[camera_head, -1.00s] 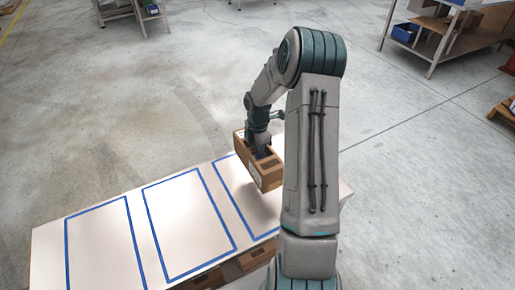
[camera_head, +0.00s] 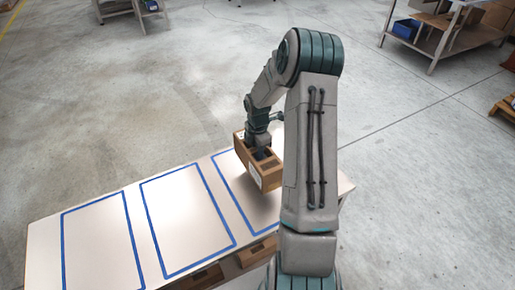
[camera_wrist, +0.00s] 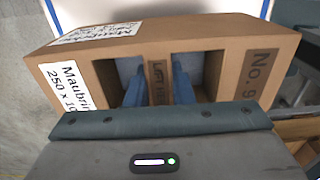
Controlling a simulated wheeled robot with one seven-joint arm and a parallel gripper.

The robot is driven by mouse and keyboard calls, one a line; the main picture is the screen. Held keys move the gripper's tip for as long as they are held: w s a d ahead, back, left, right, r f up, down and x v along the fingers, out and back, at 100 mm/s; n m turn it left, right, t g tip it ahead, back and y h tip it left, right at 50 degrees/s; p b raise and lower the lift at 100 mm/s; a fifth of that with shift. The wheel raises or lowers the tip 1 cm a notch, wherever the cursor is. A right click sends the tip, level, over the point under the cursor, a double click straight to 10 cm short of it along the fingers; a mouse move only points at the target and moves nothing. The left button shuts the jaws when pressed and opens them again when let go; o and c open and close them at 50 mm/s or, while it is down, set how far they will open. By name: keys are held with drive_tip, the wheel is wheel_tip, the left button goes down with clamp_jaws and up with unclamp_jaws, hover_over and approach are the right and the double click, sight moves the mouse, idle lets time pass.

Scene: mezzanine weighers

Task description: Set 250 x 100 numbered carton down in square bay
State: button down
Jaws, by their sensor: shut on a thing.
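My gripper (camera_wrist: 158,90) is shut on the brown numbered carton (camera_head: 265,177). Its blue fingers reach into two openings on either side of a middle bar. In the wrist view, the carton (camera_wrist: 215,42) shows a "No. 9" mark and a white label reading "250 x 10", partly cut off. In the head view, the carton hangs tilted above the right blue-outlined bay (camera_head: 246,205), with a shadow below. That bay is partly hidden by the carton and my arm. A middle bay (camera_head: 188,225) and a left bay (camera_head: 98,245) are empty. I cannot tell which is square.
The bays lie on a pale table (camera_head: 42,240) with brown boxes (camera_head: 205,277) underneath. Open concrete floor lies beyond it. A steel rack with a blue bin (camera_head: 406,30) stands at the back right, and a wooden pallet (camera_head: 505,107) at the right edge.

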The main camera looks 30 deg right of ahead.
drive_tip(key=shift+f+b, duration=2.3)
drive_tip(key=shift+f, duration=1.45)
drive_tip(key=shift+f, duration=0.25)
drive_tip(key=c, duration=1.2)
unclamp_jaws()
drive_tip(key=shift+o, duration=0.2)
